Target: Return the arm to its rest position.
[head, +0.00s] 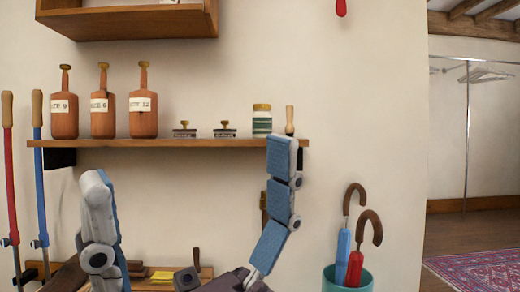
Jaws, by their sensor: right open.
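My right gripper (189,162) is in the lower middle of the head view, its fingers pointing up. Its two blue-and-grey fingers are spread wide apart, with nothing held between them. The right finger's tip overlaps the right end of the wooden shelf in the picture; I cannot tell whether it touches. The left finger stands below the shelf in the picture. The rest of the arm is mostly below the frame. My left gripper is not in view.
The wall shelf (200,143) holds three labelled brown bottles (103,113), two small dark items, a green-labelled jar (262,120) and a small wooden item. An umbrella stand (347,282) is at right. Long-handled tools (40,190) stand at left. Open floor (455,235) is far right.

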